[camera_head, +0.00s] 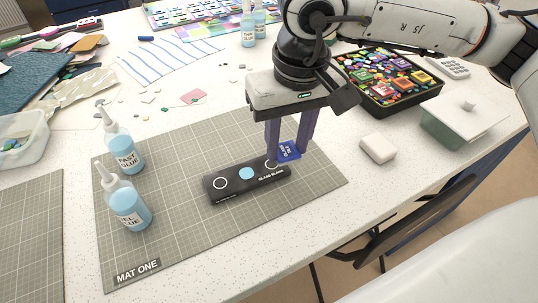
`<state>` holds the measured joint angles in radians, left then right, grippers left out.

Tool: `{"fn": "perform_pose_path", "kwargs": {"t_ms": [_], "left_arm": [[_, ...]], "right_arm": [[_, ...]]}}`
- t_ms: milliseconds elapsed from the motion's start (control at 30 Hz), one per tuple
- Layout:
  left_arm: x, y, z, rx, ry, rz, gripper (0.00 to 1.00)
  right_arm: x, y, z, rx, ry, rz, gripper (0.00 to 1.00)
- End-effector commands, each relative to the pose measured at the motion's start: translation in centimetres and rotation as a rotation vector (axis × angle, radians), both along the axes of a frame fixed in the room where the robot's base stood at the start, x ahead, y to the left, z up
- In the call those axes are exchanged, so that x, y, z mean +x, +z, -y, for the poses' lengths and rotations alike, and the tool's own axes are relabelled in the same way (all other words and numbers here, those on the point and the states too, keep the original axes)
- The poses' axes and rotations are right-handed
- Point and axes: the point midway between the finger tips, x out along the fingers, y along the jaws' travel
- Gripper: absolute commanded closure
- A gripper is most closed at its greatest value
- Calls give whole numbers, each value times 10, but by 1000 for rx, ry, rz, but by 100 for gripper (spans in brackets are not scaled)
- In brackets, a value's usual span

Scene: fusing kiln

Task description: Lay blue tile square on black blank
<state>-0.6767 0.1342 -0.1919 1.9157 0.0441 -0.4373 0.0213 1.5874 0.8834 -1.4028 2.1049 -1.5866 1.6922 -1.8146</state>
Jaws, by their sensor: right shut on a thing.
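The blue tile (289,151) is in the head view, held between the purple fingers of my right gripper (287,155). It is tilted and its printed label faces the camera. The black blank (232,189) lies on the grey mat, with two white rings and a light blue round spot on top. The gripper is over the right end of the blank, by its right ring. Whether the tile touches the blank I cannot tell. My left gripper is not in view.
Two glue bottles (128,205) stand on the left of the mat (180,255). A white block (378,149) and a lidded box (462,122) are at the right. A black tray of colourful pieces (408,103) sits behind. The mat in front of the blank is clear.

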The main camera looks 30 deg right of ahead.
Motion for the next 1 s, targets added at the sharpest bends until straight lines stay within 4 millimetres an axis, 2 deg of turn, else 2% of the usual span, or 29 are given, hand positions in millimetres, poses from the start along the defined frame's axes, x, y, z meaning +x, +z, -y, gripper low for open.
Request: {"fn": "perform_pose_path", "kwargs": {"t_ms": [33,200,400,533,667,733,1000], "left_arm": [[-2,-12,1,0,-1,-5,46],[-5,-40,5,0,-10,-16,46],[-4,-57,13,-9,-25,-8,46],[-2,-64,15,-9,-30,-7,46],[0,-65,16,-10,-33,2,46],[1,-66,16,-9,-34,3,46],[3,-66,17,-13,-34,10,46]], "right_arm": [[5,-3,-5,0,-68,5,89],[22,10,-24,-1,-475,7,89],[30,36,-50,-1,-999,5,89],[28,52,-63,-3,-1252,3,89],[26,62,-72,-4,-1402,1,89],[25,62,-73,-5,-1444,-1,89],[24,23,-74,-4,-1466,-3,89]]}}
